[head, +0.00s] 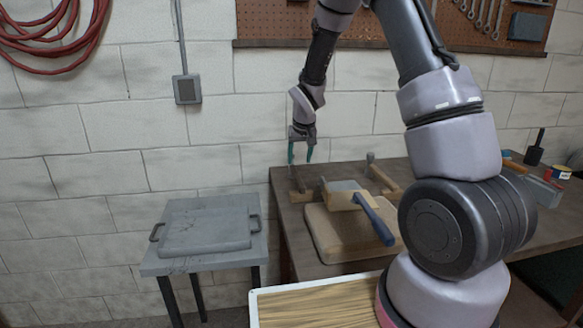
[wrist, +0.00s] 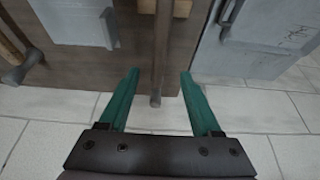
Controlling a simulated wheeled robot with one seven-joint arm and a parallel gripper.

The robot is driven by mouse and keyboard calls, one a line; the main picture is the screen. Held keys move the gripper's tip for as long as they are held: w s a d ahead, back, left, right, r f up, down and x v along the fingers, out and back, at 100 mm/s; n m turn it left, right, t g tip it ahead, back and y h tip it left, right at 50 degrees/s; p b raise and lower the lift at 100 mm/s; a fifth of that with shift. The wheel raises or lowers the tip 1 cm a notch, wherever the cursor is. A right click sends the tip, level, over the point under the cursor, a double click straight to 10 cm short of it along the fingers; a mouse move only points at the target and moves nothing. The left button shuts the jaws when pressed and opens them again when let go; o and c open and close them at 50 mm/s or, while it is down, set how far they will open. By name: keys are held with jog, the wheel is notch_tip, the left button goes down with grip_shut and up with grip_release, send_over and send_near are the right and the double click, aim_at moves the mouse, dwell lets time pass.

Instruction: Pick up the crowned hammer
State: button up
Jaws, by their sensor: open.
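Two hammer-like tools lie at the back of the bench; I cannot tell which is the crowned hammer. One (head: 298,182) is at the bench's left back corner, below my gripper (head: 301,153). In the wrist view its brown shaft (wrist: 162,50) runs between my fingers, its rounded end near the bench edge. The other (head: 383,178) lies farther right; its grey head (wrist: 24,68) and wooden handle show at the wrist view's left. My gripper (wrist: 157,85) is open, with teal fingers apart and nothing held. In the head view it hangs above the bench.
A wooden board (head: 325,240) lies on the bench (head: 287,213), under a wooden block and a blue-handled tool (head: 374,221). A grey side table (head: 157,266) with a slab stands left. The brick wall (head: 220,130) is close behind.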

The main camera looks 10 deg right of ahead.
aim_at(297, 175)
jog(key=x, duration=1.1)
jog(key=shift+s, duration=0.1)
grip_shut()
jog(key=shift+r, duration=0.1)
dwell(1.0)
